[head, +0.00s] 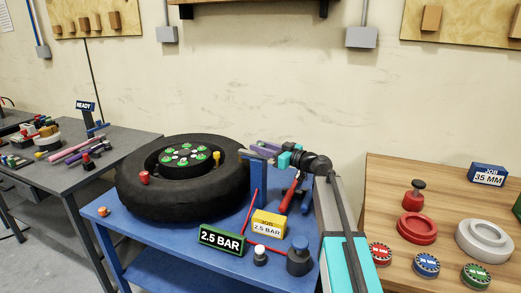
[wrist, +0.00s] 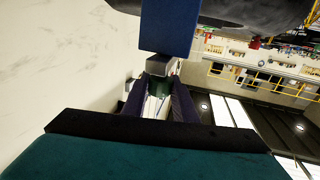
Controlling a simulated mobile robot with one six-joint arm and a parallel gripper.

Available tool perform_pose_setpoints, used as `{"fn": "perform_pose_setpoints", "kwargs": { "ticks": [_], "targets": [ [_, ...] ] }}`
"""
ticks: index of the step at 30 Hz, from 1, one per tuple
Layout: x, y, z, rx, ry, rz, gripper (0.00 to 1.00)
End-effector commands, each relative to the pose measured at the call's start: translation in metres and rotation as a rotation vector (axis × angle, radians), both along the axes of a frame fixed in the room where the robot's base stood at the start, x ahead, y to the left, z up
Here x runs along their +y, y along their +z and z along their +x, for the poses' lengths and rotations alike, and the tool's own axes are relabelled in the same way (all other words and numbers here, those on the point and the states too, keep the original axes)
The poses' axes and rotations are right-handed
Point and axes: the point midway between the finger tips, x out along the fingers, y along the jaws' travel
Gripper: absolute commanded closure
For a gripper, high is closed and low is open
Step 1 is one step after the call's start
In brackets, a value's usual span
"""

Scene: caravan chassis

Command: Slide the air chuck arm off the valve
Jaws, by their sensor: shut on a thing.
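My gripper (head: 267,150) reaches in from the right at the top of a blue post (head: 258,172) beside the tyre (head: 135,190). A grey bar (head: 250,154), which looks like the air chuck arm, sits at the post's top towards the tyre. In the wrist view, my dark purple fingers (wrist: 161,98) are shut on a dark green and grey piece (wrist: 160,68), seemingly part of that arm. A blue block (wrist: 166,25) stands just beyond it. A red piece (head: 144,177) and a yellow piece (head: 216,156) stand on the wheel. I cannot make out where the valve meets the chuck.
The blue table (head: 160,235) also holds a "2.5 BAR" sign (head: 221,240), a yellow job block (head: 269,224), a dark weight-like piece (head: 299,258) and a red-handled tool (head: 290,192). A wooden table (head: 390,200) stands right, a grey bench (head: 110,160) left.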

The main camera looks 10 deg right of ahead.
Motion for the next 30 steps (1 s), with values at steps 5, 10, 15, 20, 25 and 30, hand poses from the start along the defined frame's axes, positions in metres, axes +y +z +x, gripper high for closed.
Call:
{"fn": "perform_pose_setpoints", "kwargs": {
  "ticks": [5,10,15,20,25,30],
  "targets": [
    [-0.002,-0.004,-0.002,0.003,-0.001,-0.005,0.69],
    [0.002,-0.003,-0.002,0.003,0.003,-0.004,0.56],
    [0.004,-0.002,-0.001,0.002,0.004,-0.002,0.56],
    [0.002,-0.002,-0.003,0.002,0.004,-0.002,0.56],
    [-0.006,-0.003,-0.012,0.001,0.004,-0.003,0.56],
    [-0.022,-0.003,-0.027,0.002,0.003,-0.002,0.56]
  ]
}}
